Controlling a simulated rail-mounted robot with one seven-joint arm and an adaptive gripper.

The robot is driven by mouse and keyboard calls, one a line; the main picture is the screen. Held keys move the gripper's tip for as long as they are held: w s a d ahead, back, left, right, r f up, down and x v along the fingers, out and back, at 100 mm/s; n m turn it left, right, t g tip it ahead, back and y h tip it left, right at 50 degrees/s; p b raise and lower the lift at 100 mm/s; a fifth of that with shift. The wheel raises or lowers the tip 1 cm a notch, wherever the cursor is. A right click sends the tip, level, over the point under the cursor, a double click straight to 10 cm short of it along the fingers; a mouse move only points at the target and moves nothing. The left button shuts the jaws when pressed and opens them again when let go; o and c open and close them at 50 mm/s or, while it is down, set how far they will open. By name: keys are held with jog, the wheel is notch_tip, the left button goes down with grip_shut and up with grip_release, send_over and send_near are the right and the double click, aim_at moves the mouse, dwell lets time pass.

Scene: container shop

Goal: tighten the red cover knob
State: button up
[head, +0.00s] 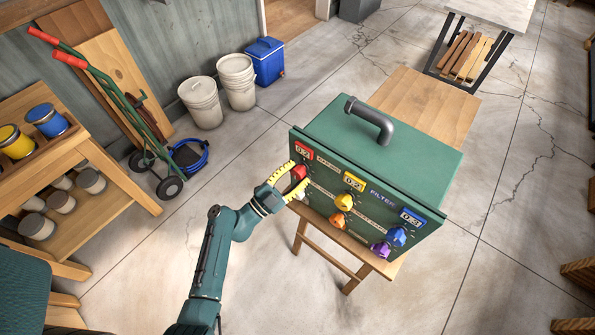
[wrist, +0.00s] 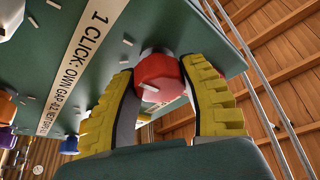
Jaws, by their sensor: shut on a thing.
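The red cover knob (head: 299,172) sits at the left end of the front panel of a green box (head: 430,165), below a red number display (head: 303,151). My gripper (head: 289,181) has its yellow ribbed fingers on either side of this knob. In the wrist view the red knob (wrist: 160,84), with a pale pointer mark, lies between the fingertips, and my gripper (wrist: 158,70) is shut on it. The lower part of the knob is partly hidden by the fingers. The digits on the red display are too small to read surely.
A yellow knob (head: 344,202), an orange knob (head: 338,221), a blue knob (head: 397,236) and a purple knob (head: 381,249) stick out of the same panel to the right. Floor in front is clear.

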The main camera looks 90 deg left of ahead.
jog(key=o, duration=1.2)
jog(key=v, duration=1.2)
